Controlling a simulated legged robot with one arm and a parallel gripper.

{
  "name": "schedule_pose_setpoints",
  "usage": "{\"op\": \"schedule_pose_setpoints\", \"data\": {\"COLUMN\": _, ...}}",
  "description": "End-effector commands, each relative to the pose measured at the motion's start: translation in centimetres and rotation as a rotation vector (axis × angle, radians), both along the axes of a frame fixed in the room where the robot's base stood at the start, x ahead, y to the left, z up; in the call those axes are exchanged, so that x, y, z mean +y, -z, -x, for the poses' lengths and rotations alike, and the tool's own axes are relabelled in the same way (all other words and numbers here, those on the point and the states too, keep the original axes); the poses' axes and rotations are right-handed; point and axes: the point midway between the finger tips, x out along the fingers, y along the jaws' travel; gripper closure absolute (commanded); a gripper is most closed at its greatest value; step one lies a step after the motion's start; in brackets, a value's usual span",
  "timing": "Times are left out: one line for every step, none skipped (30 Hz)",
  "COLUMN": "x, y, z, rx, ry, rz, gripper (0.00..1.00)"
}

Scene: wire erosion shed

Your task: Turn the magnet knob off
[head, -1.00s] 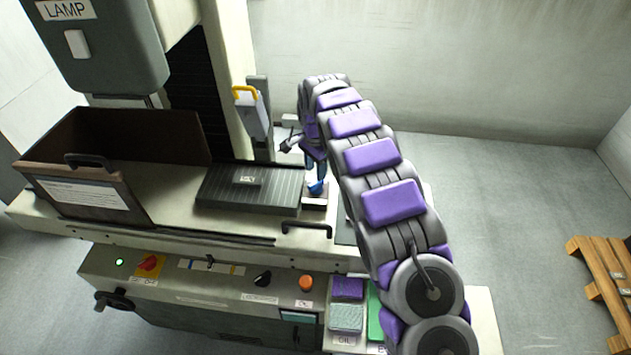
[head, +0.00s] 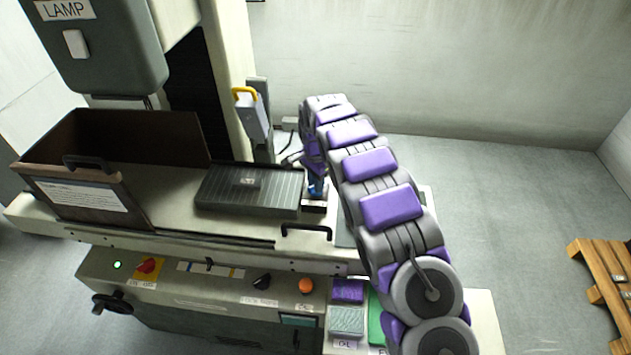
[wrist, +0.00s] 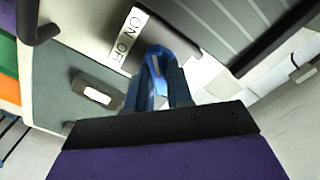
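The magnet knob (wrist: 185,43) is blue and sits on a small block at the right end of the ribbed dark magnetic chuck (head: 235,193). A white ON/OFF label (wrist: 130,38) lies beside the knob in the wrist view. My gripper (wrist: 160,80) is at the knob, with its dark fingers on either side of a blue part between them. Whether they press on it I cannot tell. In the head view my gripper (head: 317,188) comes down on the knob from above and hides most of it.
A dark handle (head: 307,230) sticks out at the table front, near the knob. A brown open-topped box (head: 80,190) stands left of the chuck. A grey holder with a yellow handle (head: 250,115) stands behind. The floor at the right is clear up to a wooden pallet (head: 590,265).

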Motion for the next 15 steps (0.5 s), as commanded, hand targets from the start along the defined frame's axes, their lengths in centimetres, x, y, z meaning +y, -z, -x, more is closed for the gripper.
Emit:
{"op": "schedule_pose_setpoints", "data": {"x": 0.03, "y": -0.02, "z": -0.03, "rx": -0.001, "ry": 0.0, "rz": -0.001, "gripper": 0.86}}
{"op": "schedule_pose_setpoints", "data": {"x": 0.03, "y": -0.02, "z": -0.04, "rx": -0.001, "ry": 0.0, "rz": -0.001, "gripper": 0.89}}
{"op": "schedule_pose_setpoints", "data": {"x": 0.04, "y": -0.02, "z": -0.04, "rx": -0.001, "ry": 0.0, "rz": -0.001, "gripper": 0.93}}
{"op": "schedule_pose_setpoints", "data": {"x": 0.05, "y": -0.02, "z": -0.05, "rx": -0.001, "ry": 0.0, "rz": -0.001, "gripper": 0.96}}
{"op": "schedule_pose_setpoints", "data": {"x": 0.06, "y": -0.02, "z": -0.05, "rx": -0.001, "ry": 0.0, "rz": -0.001, "gripper": 0.98}}
{"op": "schedule_pose_setpoints", "data": {"x": 0.08, "y": -0.02, "z": -0.07, "rx": -0.001, "ry": 0.0, "rz": -0.001, "gripper": 1.0}}
{"op": "schedule_pose_setpoints", "data": {"x": 0.08, "y": -0.02, "z": -0.07, "rx": -0.002, "ry": 0.0, "rz": -0.001, "gripper": 1.0}}
{"op": "schedule_pose_setpoints", "data": {"x": 0.08, "y": -0.02, "z": -0.07, "rx": -0.002, "ry": 0.0, "rz": -0.001, "gripper": 1.0}}
{"op": "schedule_pose_setpoints", "data": {"x": 0.1, "y": -0.02, "z": -0.07, "rx": -0.002, "ry": 0.0, "rz": -0.001, "gripper": 1.0}}
{"op": "schedule_pose_setpoints", "data": {"x": 0.1, "y": -0.02, "z": -0.08, "rx": -0.002, "ry": 0.0, "rz": -0.001, "gripper": 1.0}}
{"op": "schedule_pose_setpoints", "data": {"x": 0.11, "y": -0.03, "z": -0.09, "rx": -0.002, "ry": -0.001, "rz": -0.001, "gripper": 1.0}}
{"op": "schedule_pose_setpoints", "data": {"x": 0.12, "y": -0.04, "z": -0.1, "rx": -0.002, "ry": -0.002, "rz": -0.001, "gripper": 1.0}}
{"op": "schedule_pose_setpoints", "data": {"x": 0.13, "y": -0.05, "z": -0.1, "rx": -0.002, "ry": -0.005, "rz": -0.001, "gripper": 1.0}}
{"op": "schedule_pose_setpoints", "data": {"x": 0.13, "y": -0.06, "z": -0.1, "rx": -0.002, "ry": -0.008, "rz": -0.001, "gripper": 1.0}}
{"op": "schedule_pose_setpoints", "data": {"x": 0.15, "y": -0.07, "z": -0.1, "rx": -0.002, "ry": -0.013, "rz": -0.001, "gripper": 1.0}}
